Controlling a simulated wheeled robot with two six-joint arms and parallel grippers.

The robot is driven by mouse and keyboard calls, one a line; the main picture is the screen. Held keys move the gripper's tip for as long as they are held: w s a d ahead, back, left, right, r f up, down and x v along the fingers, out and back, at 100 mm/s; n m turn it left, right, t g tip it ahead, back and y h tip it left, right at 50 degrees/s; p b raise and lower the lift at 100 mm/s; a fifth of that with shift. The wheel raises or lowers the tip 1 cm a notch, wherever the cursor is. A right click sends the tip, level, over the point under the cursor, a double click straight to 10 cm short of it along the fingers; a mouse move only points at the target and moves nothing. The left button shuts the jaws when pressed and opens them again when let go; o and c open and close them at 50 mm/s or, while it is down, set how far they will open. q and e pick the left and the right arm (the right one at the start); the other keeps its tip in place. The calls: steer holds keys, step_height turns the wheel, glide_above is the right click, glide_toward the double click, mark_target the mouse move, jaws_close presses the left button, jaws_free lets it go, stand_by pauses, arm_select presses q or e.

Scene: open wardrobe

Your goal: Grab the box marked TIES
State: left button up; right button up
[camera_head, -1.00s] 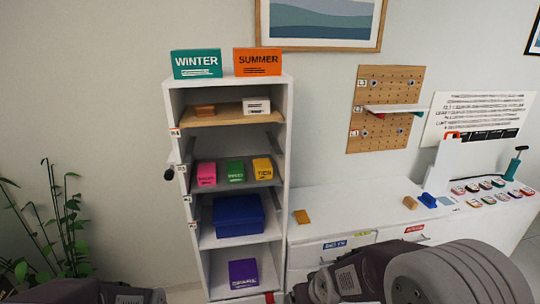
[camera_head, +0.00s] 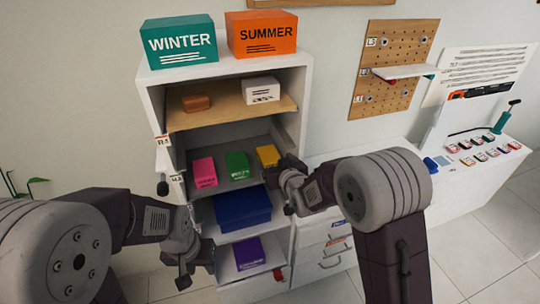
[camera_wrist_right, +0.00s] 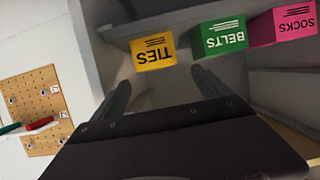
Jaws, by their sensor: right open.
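The yellow box marked TIES (camera_head: 267,156) stands at the right end of a grey shelf in the open wardrobe. In the right wrist view the TIES box (camera_wrist_right: 153,53) appears upside down, just beyond the fingertips. My right gripper (camera_head: 283,176) is at the wardrobe's right side, close to the box. In the wrist view my right gripper (camera_wrist_right: 160,80) is open and empty, its two fingers apart with the box ahead between them. My left gripper (camera_head: 188,275) is low, near the wardrobe's left front edge; its jaws are too unclear to read.
A green BELTS box (camera_head: 238,166) stands close beside it, then a pink SOCKS box (camera_head: 204,172). A blue box (camera_head: 242,208) is on the shelf below. The wardrobe's right wall (camera_head: 303,105) is near my right gripper. A pegboard (camera_head: 395,65) hangs to the right.

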mark_target(269, 154)
steer(key=x, duration=0.3)
steer(key=shift+w+a+f, duration=0.15)
steer(key=shift+w, duration=0.05)
steer(key=shift+w+p, duration=0.25)
steer(key=shift+p, duration=0.3)
steer(key=shift+p+x, duration=0.85)
steer(key=shift+x, duration=1.1)
steer(key=shift+w+f, duration=0.2)
steer(key=shift+f, duration=0.05)
steer(key=shift+s+r, duration=0.15)
steer(key=shift+s, duration=0.1)
steer(key=c, duration=1.3)
steer(key=shift+c, duration=1.2)
arm_select(q)
steer(key=r, duration=0.3)
steer(key=shift+w+a, duration=0.2)
steer(key=shift+w, duration=0.2)
arm_select(e)
steer(key=shift+w, duration=0.15)
